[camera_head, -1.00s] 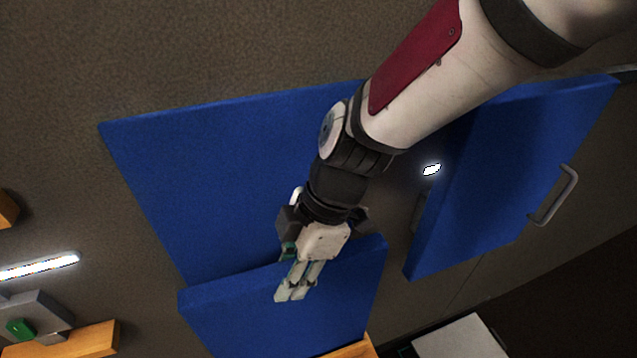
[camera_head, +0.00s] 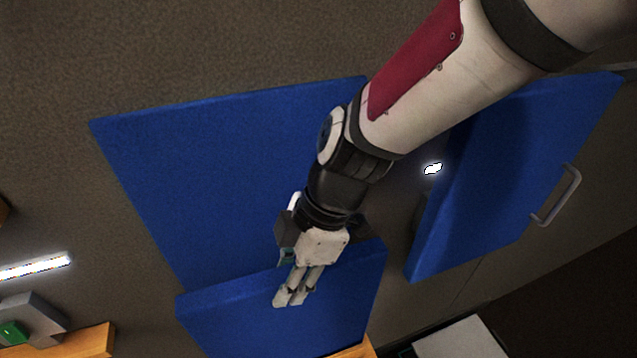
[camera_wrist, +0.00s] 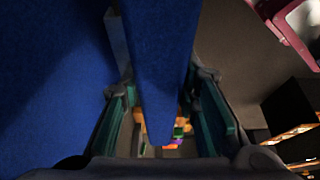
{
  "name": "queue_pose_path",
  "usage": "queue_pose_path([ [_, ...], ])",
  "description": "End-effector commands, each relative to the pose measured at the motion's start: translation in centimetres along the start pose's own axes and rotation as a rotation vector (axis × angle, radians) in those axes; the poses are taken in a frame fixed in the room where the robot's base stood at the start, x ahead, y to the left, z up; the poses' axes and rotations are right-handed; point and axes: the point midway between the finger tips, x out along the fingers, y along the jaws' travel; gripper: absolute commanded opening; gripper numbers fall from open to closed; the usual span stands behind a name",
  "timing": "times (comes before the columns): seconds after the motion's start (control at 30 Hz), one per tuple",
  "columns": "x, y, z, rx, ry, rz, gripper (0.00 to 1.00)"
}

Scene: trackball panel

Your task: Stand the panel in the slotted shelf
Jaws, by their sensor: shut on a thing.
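A blue panel (camera_head: 285,322) stands tilted low in the head view. My gripper (camera_head: 290,297) reaches down to its upper edge and is shut on it. In the wrist view the panel (camera_wrist: 158,75) runs between the two teal-padded fingers of my gripper (camera_wrist: 165,112). The panel's lower part is cut off by the bottom of the head view. I cannot make out a slotted shelf for certain in either view.
A large blue board (camera_head: 210,185) lies behind the panel. A blue door-like board (camera_head: 500,180) with a grey handle (camera_head: 557,195) is at the right. Wooden pieces (camera_head: 75,343) and a grey block with a green part (camera_head: 12,333) are at lower left.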

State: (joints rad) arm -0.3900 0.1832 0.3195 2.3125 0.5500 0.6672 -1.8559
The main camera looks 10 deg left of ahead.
Motion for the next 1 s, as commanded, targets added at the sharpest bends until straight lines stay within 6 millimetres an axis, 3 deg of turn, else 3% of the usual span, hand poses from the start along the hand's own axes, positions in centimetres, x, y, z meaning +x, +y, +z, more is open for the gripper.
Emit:
queue_pose_path([
  [1.0,1.1,0.1,0.4,-0.001,0.000,0.002,0.00],
])
